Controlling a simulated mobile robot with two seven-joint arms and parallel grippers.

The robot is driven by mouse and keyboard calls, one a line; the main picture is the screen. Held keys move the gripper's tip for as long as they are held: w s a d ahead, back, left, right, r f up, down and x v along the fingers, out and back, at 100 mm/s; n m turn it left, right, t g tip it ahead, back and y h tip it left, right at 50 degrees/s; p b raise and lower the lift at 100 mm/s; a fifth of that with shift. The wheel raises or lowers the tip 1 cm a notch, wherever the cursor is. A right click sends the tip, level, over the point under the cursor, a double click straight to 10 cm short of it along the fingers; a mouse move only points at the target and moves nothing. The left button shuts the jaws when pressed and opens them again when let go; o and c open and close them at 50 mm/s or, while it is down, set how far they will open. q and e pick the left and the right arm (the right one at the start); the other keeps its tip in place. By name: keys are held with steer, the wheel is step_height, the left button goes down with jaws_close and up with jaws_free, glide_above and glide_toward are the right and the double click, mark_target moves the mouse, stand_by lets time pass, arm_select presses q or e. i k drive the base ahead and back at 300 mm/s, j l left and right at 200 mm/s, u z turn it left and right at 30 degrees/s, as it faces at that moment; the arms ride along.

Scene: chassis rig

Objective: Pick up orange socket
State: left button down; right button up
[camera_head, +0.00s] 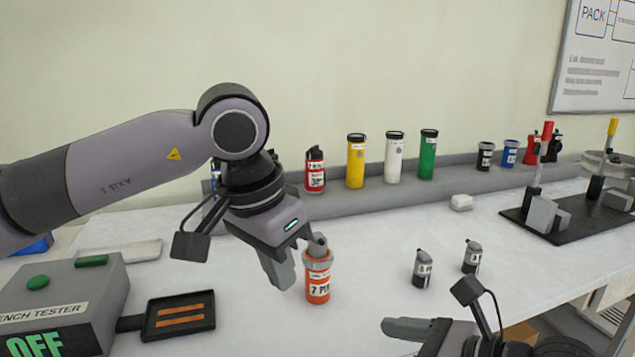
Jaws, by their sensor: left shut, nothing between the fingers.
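The orange socket (318,281), labelled "7 PIN", stands upright on the white bench near the middle of the head view. My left gripper (281,274) points down just left of it. Its fingers are shut with nothing between them, and they overlap little of the socket in this view. Whether they touch the socket I cannot tell. The grey piece at the socket's top lies close under the gripper body. My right gripper (405,328) enters at the bottom right; one finger shows, and its opening cannot be made out.
Two grey sockets (422,268) stand to the right. A bench tester (62,310) and a black tray (180,316) are at left. Coloured cylinders, including a green one (428,155), line the grey rear ledge. A black plate (570,236) with upright probes is at right.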

mark_target(318, 282)
steer(key=k, duration=1.1)
